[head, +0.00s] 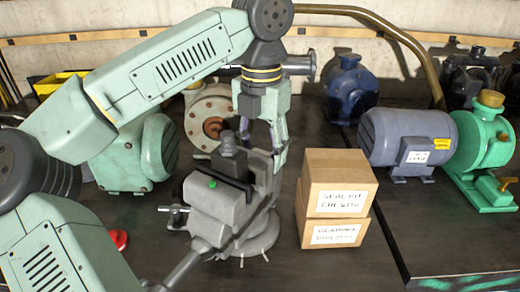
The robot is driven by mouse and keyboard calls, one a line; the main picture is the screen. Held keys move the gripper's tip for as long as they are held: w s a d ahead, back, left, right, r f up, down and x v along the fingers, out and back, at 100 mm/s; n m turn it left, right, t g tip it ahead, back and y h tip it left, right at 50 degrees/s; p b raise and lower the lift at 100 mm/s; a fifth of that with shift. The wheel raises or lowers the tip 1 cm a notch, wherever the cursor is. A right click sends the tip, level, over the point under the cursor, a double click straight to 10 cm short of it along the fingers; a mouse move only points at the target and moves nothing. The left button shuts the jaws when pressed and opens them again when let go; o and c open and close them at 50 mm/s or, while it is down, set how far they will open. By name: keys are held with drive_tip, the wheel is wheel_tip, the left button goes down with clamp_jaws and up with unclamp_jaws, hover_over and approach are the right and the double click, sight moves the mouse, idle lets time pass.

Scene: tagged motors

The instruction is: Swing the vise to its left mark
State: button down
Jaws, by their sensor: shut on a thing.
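The grey vise (212,204) stands on a round base on the dark bench, in the middle of the head view. It has dark jaws on top, a green dot on its body and a handle on its left side. My gripper (263,150) points down at the vise's far right end and is shut on the vise there. The near finger overlaps the vise body, and the exact contact is partly hidden. No left mark can be made out around the base.
Two stacked labelled boxes (336,200) stand close to the right of the vise. A grey motor with a green pump (408,138) is farther right. A green motor (140,155) and a pale flanged pump (207,118) stand behind left. A red object (118,240) lies left, partly hidden by my arm.

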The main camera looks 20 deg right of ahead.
idle(0.4)
drive_tip(key=c, duration=0.7)
unclamp_jaws()
wheel_tip(320, 180, up, 8)
drive_tip(key=shift+f, duration=0.2)
drive_tip(key=shift+s, duration=0.1)
